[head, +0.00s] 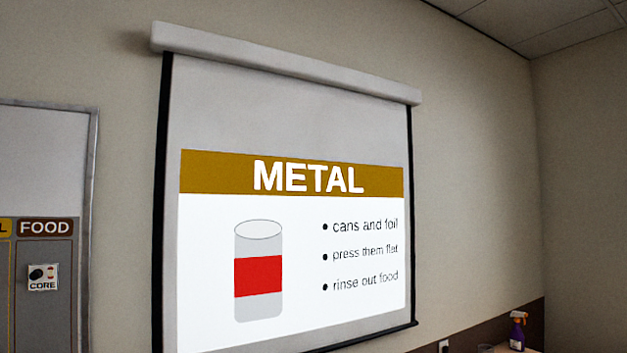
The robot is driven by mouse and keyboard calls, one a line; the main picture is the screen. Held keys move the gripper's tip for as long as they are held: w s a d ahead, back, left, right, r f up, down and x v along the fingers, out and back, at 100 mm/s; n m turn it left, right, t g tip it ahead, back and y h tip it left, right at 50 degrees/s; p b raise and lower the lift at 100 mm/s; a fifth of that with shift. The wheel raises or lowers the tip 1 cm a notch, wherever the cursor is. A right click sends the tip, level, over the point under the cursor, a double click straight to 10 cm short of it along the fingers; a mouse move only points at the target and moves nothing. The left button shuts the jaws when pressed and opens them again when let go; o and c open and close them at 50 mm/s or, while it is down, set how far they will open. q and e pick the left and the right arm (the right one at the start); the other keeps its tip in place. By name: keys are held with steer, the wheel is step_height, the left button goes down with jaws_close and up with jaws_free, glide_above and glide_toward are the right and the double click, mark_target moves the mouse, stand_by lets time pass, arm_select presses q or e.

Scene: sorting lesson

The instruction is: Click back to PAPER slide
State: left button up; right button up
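A pull-down projection screen (265,108) hangs on the wall. The slide (210,270) on it reads METAL in white on a brown-gold band. Below the band are a drawing of a grey can with a red label (258,277) and three lines: cans and foil, press them flat, rinse out food. The PAPER slide is not showing. No clicker is in view. Neither of my grippers is in view.
At the left is a board (45,150) with a brown FOOD heading (45,228) and a CORE card (43,277). A purple spray bottle (518,331) with an orange top stands at the lower right.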

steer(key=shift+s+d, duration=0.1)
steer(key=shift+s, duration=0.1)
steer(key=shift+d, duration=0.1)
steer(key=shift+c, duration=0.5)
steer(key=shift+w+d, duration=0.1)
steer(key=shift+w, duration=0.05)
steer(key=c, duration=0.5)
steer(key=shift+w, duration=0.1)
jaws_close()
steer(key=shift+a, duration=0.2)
